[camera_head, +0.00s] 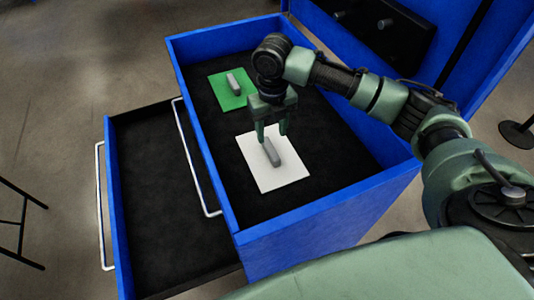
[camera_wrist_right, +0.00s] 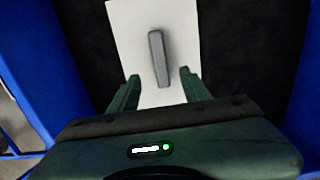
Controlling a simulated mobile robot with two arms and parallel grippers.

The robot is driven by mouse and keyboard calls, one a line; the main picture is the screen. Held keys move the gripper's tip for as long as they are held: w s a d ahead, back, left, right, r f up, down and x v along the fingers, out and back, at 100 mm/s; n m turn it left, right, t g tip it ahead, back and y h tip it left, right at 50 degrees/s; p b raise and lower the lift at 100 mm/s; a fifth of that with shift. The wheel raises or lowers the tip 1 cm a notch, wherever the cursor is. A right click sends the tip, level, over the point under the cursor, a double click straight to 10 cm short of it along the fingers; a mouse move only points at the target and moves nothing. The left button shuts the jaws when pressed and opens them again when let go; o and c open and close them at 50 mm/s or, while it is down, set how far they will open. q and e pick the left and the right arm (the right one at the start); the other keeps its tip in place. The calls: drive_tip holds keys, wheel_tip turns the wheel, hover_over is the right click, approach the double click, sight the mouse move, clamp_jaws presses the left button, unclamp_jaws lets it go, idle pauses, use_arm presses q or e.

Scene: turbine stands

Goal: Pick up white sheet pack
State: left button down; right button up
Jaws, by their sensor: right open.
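The white sheet pack (camera_head: 285,176) lies flat in the open upper drawer, with a grey block-like handle (camera_head: 272,153) on its middle. In the right wrist view the white sheet (camera_wrist_right: 130,30) and its grey handle (camera_wrist_right: 159,58) lie ahead of the fingertips. My right gripper (camera_head: 272,138) is open and empty, pointing down just above the white sheet. In the right wrist view its two fingers (camera_wrist_right: 160,78) stand apart on either side of the handle's near end. Whether they touch the sheet cannot be told. My left gripper is not in view.
A green sheet (camera_head: 222,91) with a similar grey handle lies in the same drawer, farther back. Blue drawer walls (camera_head: 205,170) surround the sheets. A lower drawer (camera_head: 165,200) stands open and empty to the left. The black drawer floor around the sheets is clear.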

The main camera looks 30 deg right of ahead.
sight(271, 148)
drive_tip(key=shift+w+f, duration=0.15)
drive_tip(key=shift+f, duration=0.4)
drive_tip(key=shift+w+f+p, duration=0.15)
drive_tip(key=shift+f+p, duration=0.25)
drive_tip(key=shift+f, duration=0.5)
wheel_tip(271, 148, down, 4)
drive_tip(key=shift+d+f+p, duration=0.1)
drive_tip(key=shift+f+p, duration=0.05)
drive_tip(key=shift+p, duration=0.95)
drive_tip(key=shift+f, duration=0.6)
clamp_jaws()
